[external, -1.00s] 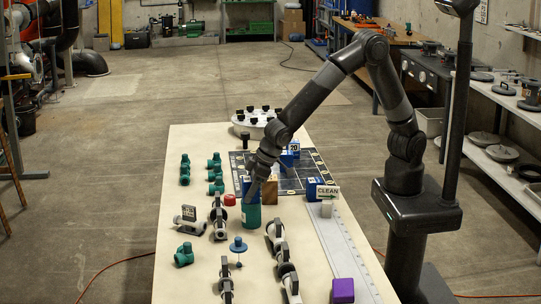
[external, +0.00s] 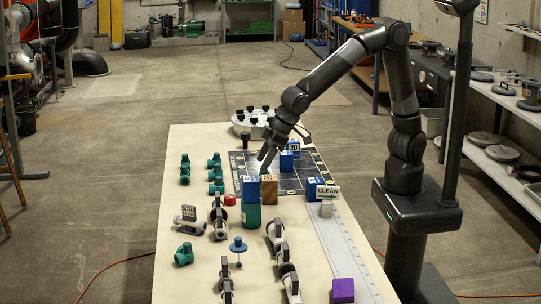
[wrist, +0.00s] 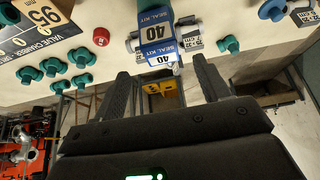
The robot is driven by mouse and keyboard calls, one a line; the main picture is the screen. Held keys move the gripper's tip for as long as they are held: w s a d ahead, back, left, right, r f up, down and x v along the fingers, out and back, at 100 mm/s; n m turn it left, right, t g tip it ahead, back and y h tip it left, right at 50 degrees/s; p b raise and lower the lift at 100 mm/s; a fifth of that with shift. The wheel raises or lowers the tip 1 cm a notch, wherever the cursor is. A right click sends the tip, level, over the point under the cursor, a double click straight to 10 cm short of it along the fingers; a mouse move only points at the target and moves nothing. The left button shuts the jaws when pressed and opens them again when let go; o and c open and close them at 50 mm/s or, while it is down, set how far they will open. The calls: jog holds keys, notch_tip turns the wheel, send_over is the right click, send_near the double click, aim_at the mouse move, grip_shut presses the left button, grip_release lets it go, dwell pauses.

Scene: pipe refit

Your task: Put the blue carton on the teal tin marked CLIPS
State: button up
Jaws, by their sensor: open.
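A blue carton (external: 250,188) stands upright on top of a teal tin (external: 251,217) near the middle of the table. No marking on the tin is readable. In the wrist view the blue carton (wrist: 157,26) shows labels reading SEAL KIT and 40, and the tin is not clearly seen. My gripper (external: 272,156) is open and empty, above and behind the carton and clear of it. In the wrist view the carton lies ahead of my two spread fingers (wrist: 160,68).
A brown block (external: 269,189) stands close to the right of the carton. More blue cartons stand at the mat (external: 289,160) and behind the CLEAN sign (external: 327,191). Valves and teal fittings (external: 184,254) crowd the left and front. A purple block (external: 343,290) is at the front right.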

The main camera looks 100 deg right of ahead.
jog(key=s+d+r, duration=0.9)
jog(key=s+d, duration=0.2)
jog(key=s, duration=0.3)
jog(key=s+d, duration=0.2)
jog(key=s, duration=0.5)
jog(key=s+d, duration=0.3)
jog(key=s, duration=0.5)
jog(key=shift+s+f, duration=0.15)
jog(key=shift+s, duration=0.15)
